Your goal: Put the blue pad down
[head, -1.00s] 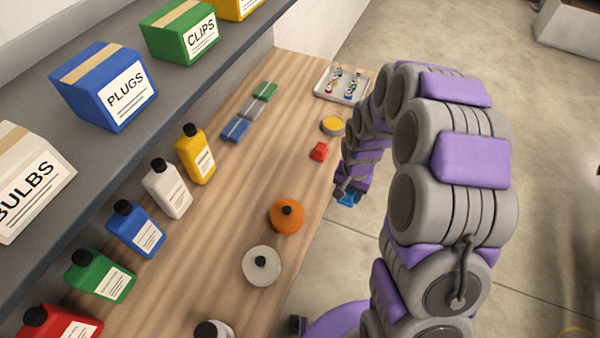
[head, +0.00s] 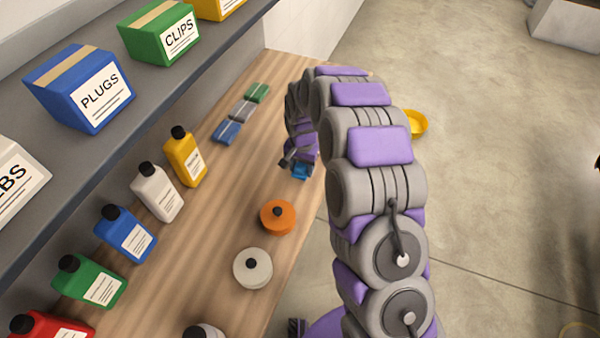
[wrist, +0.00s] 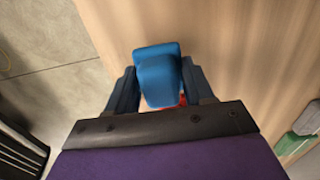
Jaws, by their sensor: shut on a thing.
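My gripper (head: 299,172) is shut on the blue pad (wrist: 158,75), which sits between the two dark fingers in the wrist view. In the head view the pad (head: 301,172) shows as a small bright blue patch below the wrist, over the worktop near its right edge. The pad appears held above the wood, but its exact height is hard to tell. A bit of something red (wrist: 183,100) shows just behind the pad, between the fingers.
The wooden worktop (head: 222,185) has clear room left of my gripper. A blue, a grey and a green packet (head: 242,110) lie toward the back. An orange round lidded thing (head: 278,216) and a pale one (head: 253,267) stand nearer. Several bottles (head: 158,192) line the shelf side.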

